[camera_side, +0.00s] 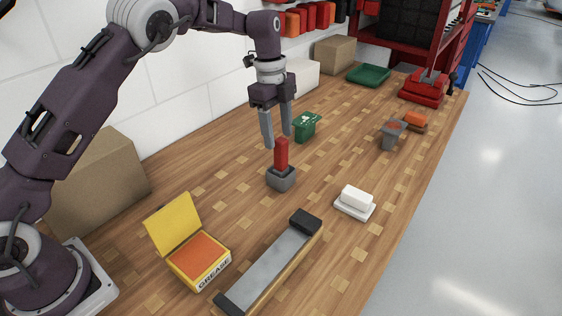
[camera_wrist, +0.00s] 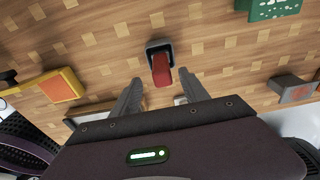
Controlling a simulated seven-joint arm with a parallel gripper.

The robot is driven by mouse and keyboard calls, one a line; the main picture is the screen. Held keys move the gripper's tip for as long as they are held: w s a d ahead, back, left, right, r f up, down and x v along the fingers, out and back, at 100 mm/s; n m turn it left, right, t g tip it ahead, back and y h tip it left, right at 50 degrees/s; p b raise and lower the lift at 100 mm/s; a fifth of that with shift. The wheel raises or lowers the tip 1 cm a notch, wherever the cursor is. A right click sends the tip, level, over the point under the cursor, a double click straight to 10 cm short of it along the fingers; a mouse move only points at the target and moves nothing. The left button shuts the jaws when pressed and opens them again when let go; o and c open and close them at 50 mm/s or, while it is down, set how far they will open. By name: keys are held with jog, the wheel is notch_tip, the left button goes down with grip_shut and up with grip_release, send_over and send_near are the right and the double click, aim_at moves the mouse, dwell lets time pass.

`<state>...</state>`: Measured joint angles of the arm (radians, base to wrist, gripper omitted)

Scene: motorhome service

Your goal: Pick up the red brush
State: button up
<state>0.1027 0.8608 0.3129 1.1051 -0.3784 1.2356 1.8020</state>
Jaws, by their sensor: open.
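The red brush (camera_side: 281,154) stands upright in a small grey holder (camera_side: 281,179) on the wooden bench, in the middle of the side view. In the wrist view the red brush (camera_wrist: 161,70) shows ahead of my fingers, with the grey holder's rim (camera_wrist: 152,45) behind it. My gripper (camera_side: 277,141) is open and empty, its fingers pointing down close above the brush's top. In the wrist view my gripper (camera_wrist: 161,88) has a finger on each side of the brush's line, and I cannot tell if either touches it. The brush's lower end is hidden in the holder.
A yellow grease box (camera_side: 199,258) with its lid up and a long grey-topped block (camera_side: 268,267) lie in front. A white block on a dish (camera_side: 355,201) is right. A green container (camera_side: 306,127) stands close behind my gripper. A grey cup (camera_side: 391,136) stands farther right.

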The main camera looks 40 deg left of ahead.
aim_at(284, 169)
jog(key=f, duration=0.4)
jog(key=d+f, duration=0.1)
jog(key=f, duration=0.2)
jog(key=shift+w+f, duration=0.1)
jog(key=shift+w, duration=0.05)
grip_shut()
